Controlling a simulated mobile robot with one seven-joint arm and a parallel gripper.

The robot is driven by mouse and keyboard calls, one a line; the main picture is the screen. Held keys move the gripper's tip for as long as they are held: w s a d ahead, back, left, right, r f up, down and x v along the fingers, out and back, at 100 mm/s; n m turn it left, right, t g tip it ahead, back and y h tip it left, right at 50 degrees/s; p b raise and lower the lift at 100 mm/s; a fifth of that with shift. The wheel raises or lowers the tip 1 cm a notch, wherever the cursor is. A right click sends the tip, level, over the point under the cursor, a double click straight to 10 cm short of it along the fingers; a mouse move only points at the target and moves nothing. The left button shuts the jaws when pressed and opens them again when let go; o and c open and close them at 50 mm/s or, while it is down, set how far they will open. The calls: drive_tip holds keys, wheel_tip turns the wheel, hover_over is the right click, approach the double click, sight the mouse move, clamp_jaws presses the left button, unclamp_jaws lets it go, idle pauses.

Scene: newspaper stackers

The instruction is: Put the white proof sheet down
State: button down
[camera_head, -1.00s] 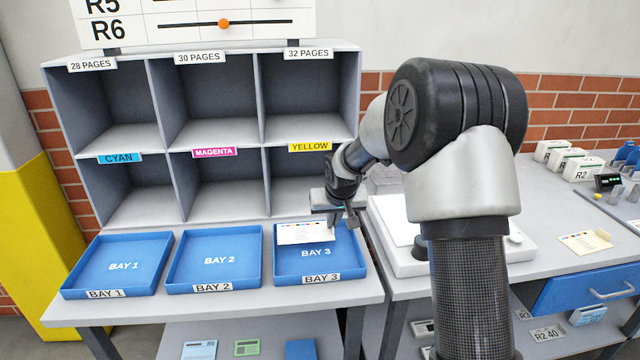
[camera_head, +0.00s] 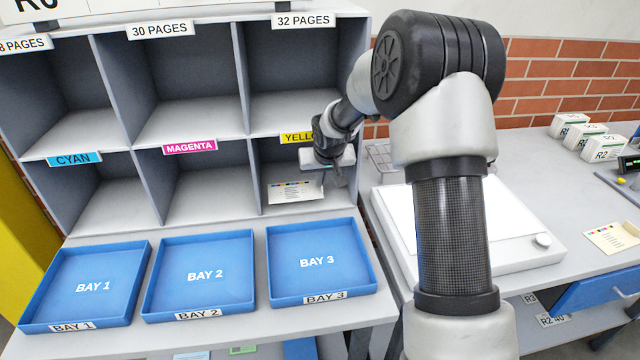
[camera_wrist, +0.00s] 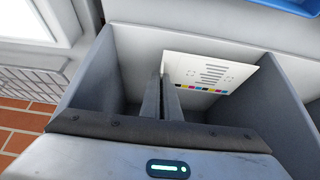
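The white proof sheet (camera_head: 295,192) has printed lines and a row of colour patches. It is at the front of the lower right compartment (camera_head: 282,157), under the yellow label (camera_head: 299,138). My gripper (camera_head: 334,178) is at the sheet's right edge in the head view. In the wrist view the two fingers (camera_wrist: 164,80) are close together at the edge of the sheet (camera_wrist: 212,72) and appear shut on it. Part of the gripped edge is hidden by the fingers. I cannot tell whether the sheet touches the compartment floor.
Below the compartments are three empty blue trays: bay 1 (camera_head: 88,284), bay 2 (camera_head: 200,273) and bay 3 (camera_head: 318,261). Compartment walls (camera_head: 256,175) stand close to my gripper. A white light table (camera_head: 510,235) and another printed sheet (camera_head: 610,238) are at the right.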

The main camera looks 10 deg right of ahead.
sight(322, 188)
drive_tip(key=shift+s+f+b, duration=0.1)
drive_tip(key=shift+f+b, duration=0.3)
drive_tip(key=shift+f, duration=0.95)
drive_tip(key=shift+f, duration=0.15)
drive_tip(key=c, duration=2)
unclamp_jaws()
